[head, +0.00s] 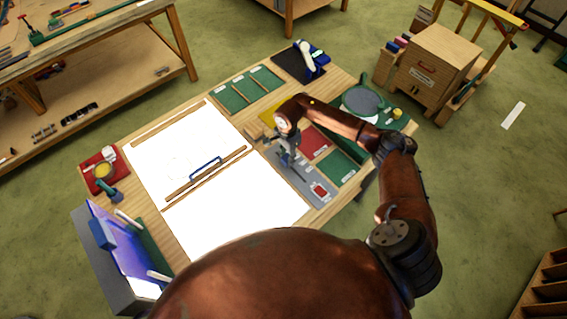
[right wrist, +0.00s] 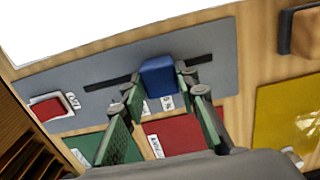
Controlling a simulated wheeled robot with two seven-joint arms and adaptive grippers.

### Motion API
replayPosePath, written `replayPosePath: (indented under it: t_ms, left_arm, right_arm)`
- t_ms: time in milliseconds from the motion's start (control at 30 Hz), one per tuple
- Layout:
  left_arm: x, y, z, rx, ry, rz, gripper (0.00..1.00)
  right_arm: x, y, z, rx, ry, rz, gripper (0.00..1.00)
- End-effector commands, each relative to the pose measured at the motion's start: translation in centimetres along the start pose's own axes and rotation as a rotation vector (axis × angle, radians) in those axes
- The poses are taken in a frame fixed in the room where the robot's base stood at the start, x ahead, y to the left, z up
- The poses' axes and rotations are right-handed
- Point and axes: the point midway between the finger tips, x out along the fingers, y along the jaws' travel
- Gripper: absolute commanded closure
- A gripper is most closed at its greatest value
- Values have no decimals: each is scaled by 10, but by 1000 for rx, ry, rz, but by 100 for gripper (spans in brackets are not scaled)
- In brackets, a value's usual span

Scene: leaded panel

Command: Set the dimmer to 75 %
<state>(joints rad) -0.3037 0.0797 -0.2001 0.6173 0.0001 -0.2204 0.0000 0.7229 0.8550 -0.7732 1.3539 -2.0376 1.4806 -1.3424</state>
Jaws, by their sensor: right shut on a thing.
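The dimmer is a blue slider knob (right wrist: 158,76) on a grey control panel (right wrist: 215,42), in a dark straight slot (right wrist: 98,83) that shows on both sides of it. My right gripper (right wrist: 156,88) is shut on the knob, with its green-padded fingers on either side. A small white label (right wrist: 167,103) beside the knob is partly hidden by a finger and only partly readable. In the head view my right gripper (head: 289,160) is over the grey panel (head: 300,183) and hides the knob. My left gripper is not in view.
A red switch (right wrist: 47,108) sits at one end of the panel. The bright white light table (head: 235,215) adjoins the panel, with wooden strips and a blue-handled item (head: 205,165) on it. Red, green and yellow (right wrist: 288,115) mats lie on the panel's other side.

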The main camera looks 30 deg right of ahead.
Motion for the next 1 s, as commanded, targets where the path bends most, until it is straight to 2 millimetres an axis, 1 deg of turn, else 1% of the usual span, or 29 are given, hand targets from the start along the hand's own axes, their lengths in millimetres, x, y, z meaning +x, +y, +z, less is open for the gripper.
replayPosePath:
  t_ms: [67,200,233,467,667,767,867,967,1000]
  left_arm:
    - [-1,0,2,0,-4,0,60]
    - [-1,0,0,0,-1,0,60]
    - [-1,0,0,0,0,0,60]
    - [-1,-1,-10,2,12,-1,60]
    - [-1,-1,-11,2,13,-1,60]
    - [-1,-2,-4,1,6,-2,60]
    - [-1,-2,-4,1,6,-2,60]
    - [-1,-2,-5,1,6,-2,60]
    - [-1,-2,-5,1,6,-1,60]
  right_arm:
    - [1,2,0,1,0,1,100]
    - [0,2,0,2,0,2,100]
    - [0,2,0,1,0,2,70]
    - [0,1,1,-1,0,2,54]
    - [0,1,1,-1,-1,2,54]
    - [-1,1,1,-1,-1,1,54]
    - [-9,0,1,-2,-1,0,54]
    - [-24,0,0,-2,2,-2,54]
    - [-32,0,0,-2,1,-2,54]
